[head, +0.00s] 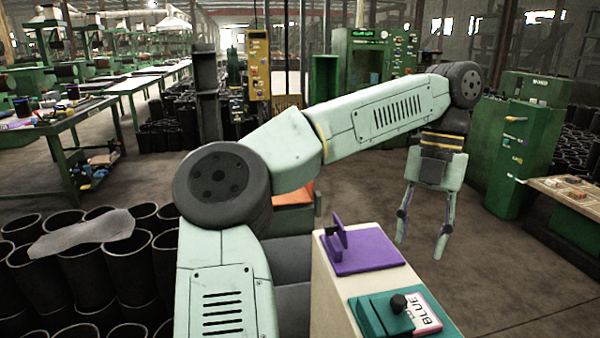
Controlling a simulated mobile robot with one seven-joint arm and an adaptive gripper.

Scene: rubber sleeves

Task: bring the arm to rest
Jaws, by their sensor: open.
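My gripper (421,240) hangs at the end of my arm, right of the middle in the head view. Its two fingers point down, spread apart with nothing between them. The floor shows behind and below it. It is to the right of a pale stand that holds a purple plate (368,253) with an upright purple piece. Nearer on the same stand is a teal block (378,313) with a black knob and a white and pink card marked "BLUE" (425,312). The gripper appears apart from all of these.
Several black rubber sleeves (85,275) stand at the left, with a grey sheet (82,232) over some. Green machines (512,150) and a wooden-topped table (570,195) stand at the right. A green workbench (60,125) is at the far left. Open floor lies behind my gripper.

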